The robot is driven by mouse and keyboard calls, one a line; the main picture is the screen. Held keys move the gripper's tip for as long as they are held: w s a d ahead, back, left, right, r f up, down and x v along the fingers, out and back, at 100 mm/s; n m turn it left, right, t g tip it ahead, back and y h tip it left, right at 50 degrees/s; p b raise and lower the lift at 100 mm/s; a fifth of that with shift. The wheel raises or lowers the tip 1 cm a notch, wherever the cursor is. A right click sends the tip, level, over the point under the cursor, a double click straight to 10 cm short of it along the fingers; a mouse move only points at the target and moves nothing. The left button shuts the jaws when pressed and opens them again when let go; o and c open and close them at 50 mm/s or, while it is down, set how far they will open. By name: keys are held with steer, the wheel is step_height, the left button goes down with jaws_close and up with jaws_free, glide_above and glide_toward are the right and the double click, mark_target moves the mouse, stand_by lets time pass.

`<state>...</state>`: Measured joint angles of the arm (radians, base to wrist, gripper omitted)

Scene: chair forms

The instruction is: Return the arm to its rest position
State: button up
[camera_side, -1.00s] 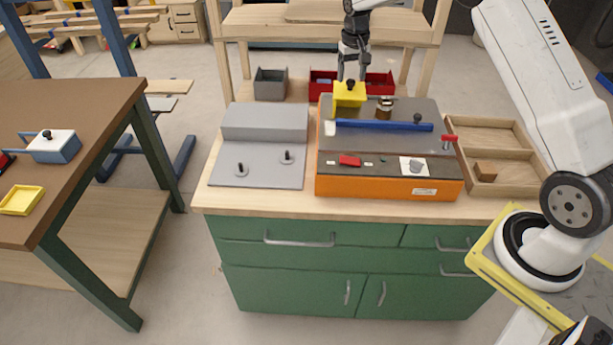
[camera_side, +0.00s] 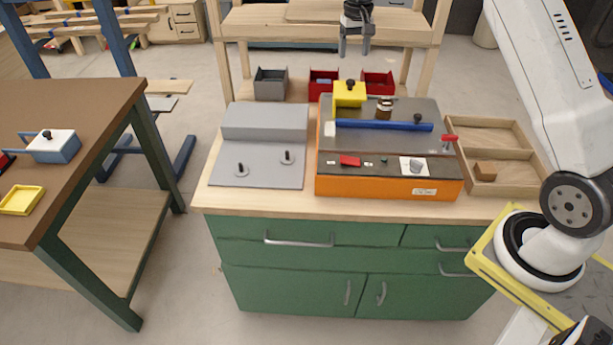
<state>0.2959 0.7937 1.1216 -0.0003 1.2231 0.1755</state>
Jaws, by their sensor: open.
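My gripper (camera_side: 355,48) is near the top of the side view, with its two dark fingers apart and pointing down. It is empty and hangs in the air above the yellow block with a black knob (camera_side: 349,94). The yellow block sits at the back left of the orange machine with a grey top (camera_side: 389,187). A clear gap shows between the fingers and the knob.
A blue bar (camera_side: 384,125) lies across the machine top. A grey fixture plate (camera_side: 262,134) is to the left, a wooden tray (camera_side: 513,188) to the right. A grey bin (camera_side: 270,84) and red bins (camera_side: 377,83) stand behind. A wooden shelf frame (camera_side: 272,24) rises at the back.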

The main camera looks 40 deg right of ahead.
steer(key=shift+a, duration=0.1)
steer(key=s+a+f+n+t, duration=0.1)
steer(key=s+a+f, duration=0.1)
steer(key=s+a, duration=0.3)
steer(key=s+a+f+n, duration=0.2)
steer(key=s+a, duration=0.4)
steer(key=s, duration=0.7)
steer(key=s+a+f+n+t, duration=0.1)
steer(key=s+a+f+n, duration=0.1)
steer(key=s+a, duration=0.3)
steer(key=s, duration=0.4)
steer(key=shift+s+a+f+t, duration=0.15)
steer(key=shift+a+t, duration=0.15)
steer(key=shift+a, duration=0.05)
